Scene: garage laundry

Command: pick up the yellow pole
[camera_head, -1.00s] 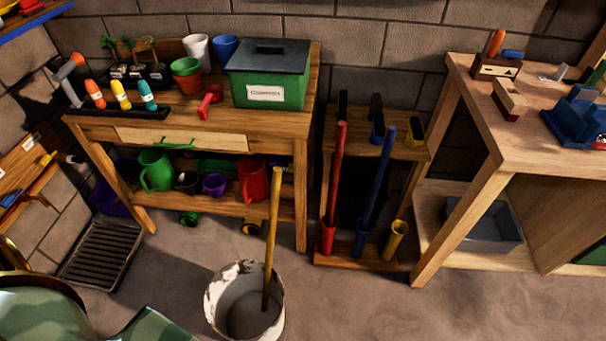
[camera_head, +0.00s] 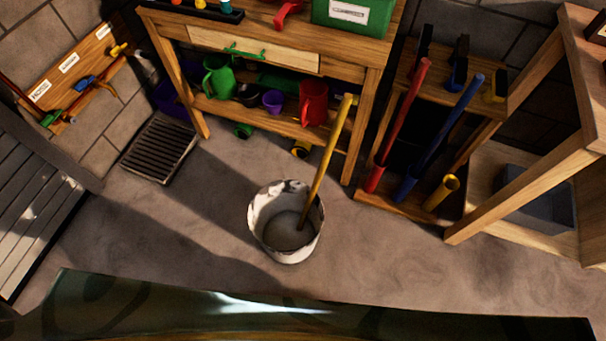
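The yellow pole (camera_head: 328,157) stands in a white, dirt-stained bucket (camera_head: 263,222) on the floor. It leans up and to the right, and its top end rises in front of the workbench's lower shelf. Its lower end is inside the bucket, near the right side of the rim. Neither my left nor my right gripper shows in the head view.
The workbench (camera_head: 354,45) stands behind the bucket. A wooden rack (camera_head: 409,208) to the right holds a red pole (camera_head: 402,122), a blue pole (camera_head: 440,135) and an empty yellow holder (camera_head: 441,192). A dark grate (camera_head: 158,148) lies left. The floor around the bucket is clear.

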